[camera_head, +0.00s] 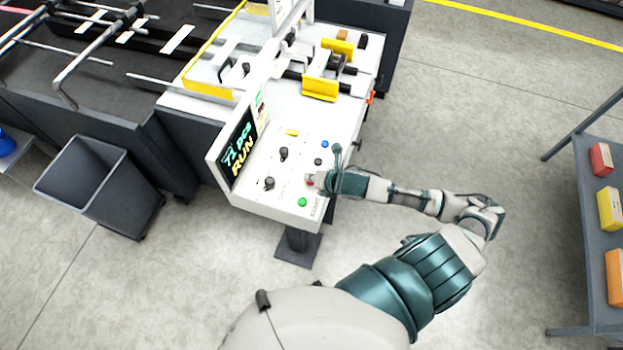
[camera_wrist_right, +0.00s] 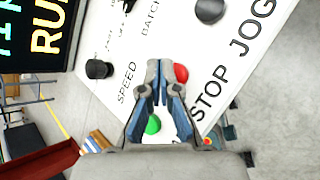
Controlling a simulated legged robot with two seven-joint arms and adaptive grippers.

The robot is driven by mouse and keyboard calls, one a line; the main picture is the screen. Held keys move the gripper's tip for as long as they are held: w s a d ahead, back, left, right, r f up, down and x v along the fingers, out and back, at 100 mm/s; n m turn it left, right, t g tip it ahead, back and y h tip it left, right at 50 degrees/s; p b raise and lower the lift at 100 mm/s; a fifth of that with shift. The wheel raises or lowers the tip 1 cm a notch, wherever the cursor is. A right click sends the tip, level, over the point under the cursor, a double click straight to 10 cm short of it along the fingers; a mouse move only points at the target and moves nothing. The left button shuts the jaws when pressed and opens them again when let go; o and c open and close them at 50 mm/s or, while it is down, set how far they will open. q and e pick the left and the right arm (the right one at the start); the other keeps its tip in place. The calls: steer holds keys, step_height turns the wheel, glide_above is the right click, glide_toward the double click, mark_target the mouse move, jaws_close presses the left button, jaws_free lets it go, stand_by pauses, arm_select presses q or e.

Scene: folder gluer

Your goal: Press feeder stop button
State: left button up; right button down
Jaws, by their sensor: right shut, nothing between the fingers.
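The white control panel (camera_head: 250,186) of the feeder carries several buttons and knobs. The red button (camera_wrist_right: 181,73) sits beside the printed word STOP in the right wrist view. In the head view the red button (camera_head: 309,182) is partly covered by my right gripper (camera_head: 318,181). My right gripper is shut and empty, and its fingertips (camera_wrist_right: 162,68) are at the left edge of the red button in the wrist view. I cannot tell whether they touch it. The green button (camera_head: 302,202) is near the gripper and also shows between the finger links (camera_wrist_right: 152,125). My left gripper is not in view.
The display (camera_head: 240,148) reads RUN. Black knobs (camera_head: 284,153), a blue button (camera_head: 325,144) and a black button (camera_head: 318,161) are close by. A grey bin (camera_head: 85,185) stands left, and a shelf with coloured boxes (camera_head: 610,208) stands right. The floor between is clear.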

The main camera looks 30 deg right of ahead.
steer(key=shift+a+f, duration=0.15)
steer(key=shift+a, duration=0.05)
steer(key=shift+d+f, duration=0.1)
steer(key=shift+f, duration=0.15)
steer(key=shift+r, duration=0.1)
stand_by(0.4)
steer(key=shift+d+r+p, duration=0.3)
steer(key=shift+r+p, duration=0.6)
steer(key=shift+p, duration=0.2)
